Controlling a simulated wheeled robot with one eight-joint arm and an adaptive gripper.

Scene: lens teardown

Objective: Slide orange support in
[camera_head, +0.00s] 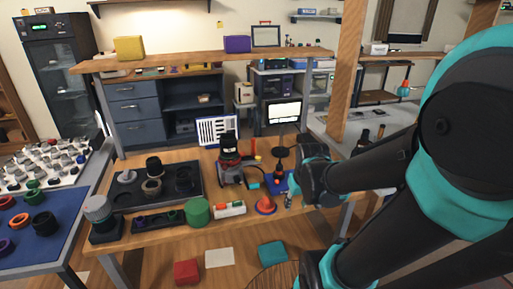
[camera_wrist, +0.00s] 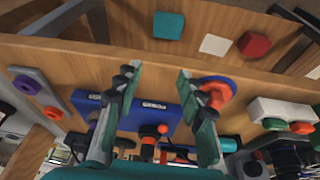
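An orange-red piece with a blue part (camera_head: 265,206) stands near the front edge of the workbench, and I take it for the orange support.
A white block with green and orange pieces (camera_head: 229,210) and a green cylinder (camera_head: 197,211) stand to the left. A dark camera-like assembly (camera_head: 229,165) is behind. A dark tray (camera_head: 140,200) holds parts at the left. Red, white and teal squares lie on the floor in front.

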